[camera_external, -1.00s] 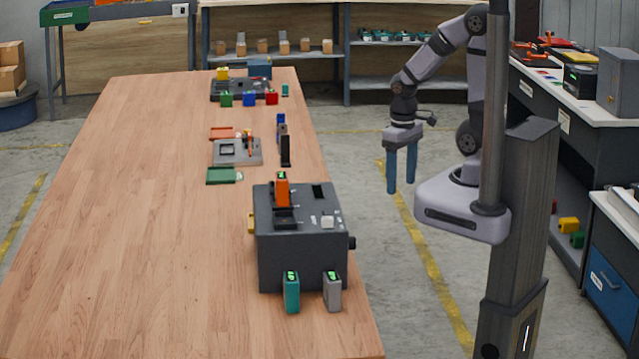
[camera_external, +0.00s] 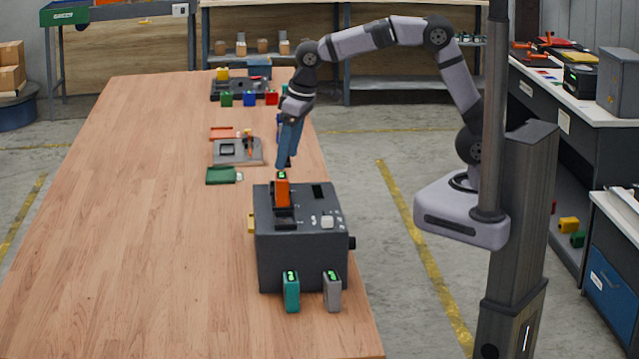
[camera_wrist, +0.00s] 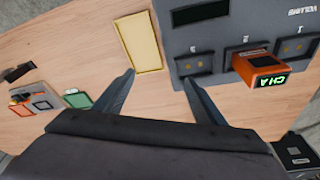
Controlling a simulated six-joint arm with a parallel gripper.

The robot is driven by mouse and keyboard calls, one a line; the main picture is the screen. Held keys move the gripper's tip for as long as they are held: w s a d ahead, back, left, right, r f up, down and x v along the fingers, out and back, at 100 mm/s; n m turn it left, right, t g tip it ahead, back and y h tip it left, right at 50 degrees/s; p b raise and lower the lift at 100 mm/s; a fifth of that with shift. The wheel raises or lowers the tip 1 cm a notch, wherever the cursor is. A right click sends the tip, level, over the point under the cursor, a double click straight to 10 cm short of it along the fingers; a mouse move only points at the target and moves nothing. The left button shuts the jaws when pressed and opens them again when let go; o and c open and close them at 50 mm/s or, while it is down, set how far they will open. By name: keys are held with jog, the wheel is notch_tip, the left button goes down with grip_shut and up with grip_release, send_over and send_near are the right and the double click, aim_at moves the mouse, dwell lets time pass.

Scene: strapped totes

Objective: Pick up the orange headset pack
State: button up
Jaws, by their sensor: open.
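The orange headset pack (camera_external: 283,190) stands upright in a slot on top of the dark grey dock box (camera_external: 305,255). In the wrist view the orange pack (camera_wrist: 262,70) shows a green lit display on its top and sits to the right of my fingers. My gripper (camera_external: 284,165) hangs just above and behind the pack in the external view. Neither finger appears to touch the pack.
A teal pack (camera_external: 291,292) and a grey pack (camera_external: 332,291) stand in front of the dock. A green item (camera_external: 221,175) and a grey fixture (camera_external: 237,151) lie farther back. The left of the table is clear.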

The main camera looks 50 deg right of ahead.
jog(key=s+a+r+n, duration=0.1)
jog(key=a+r, duration=0.2)
jog(key=a, duration=0.6)
jog(key=r+n+g+p, duration=0.1)
jog(key=r+n, duration=0.1)
jog(key=n, duration=0.1)
send_over(283, 176)
jog(key=s+d, duration=0.1)
jog(key=shift+d+f, duration=0.1)
jog(key=shift+d, duration=0.05)
jog(key=shift+w+a+f+p, duration=0.25)
jog(key=shift+f+p, duration=0.25)
jog(key=shift+f, duration=0.7)
jog(key=shift+w+a+f+p, duration=0.2)
jog(key=shift+f+p, duration=0.25)
jog(key=shift+f, duration=0.8)
jog(key=shift+w+a+f+p, duration=0.25)
jog(key=shift+f+p, duration=0.25)
jog(key=shift+f, duration=0.7)
jog(key=c, duration=1.4)
jog(key=shift+o, duration=0.2)
jog(key=shift+r, duration=0.15)
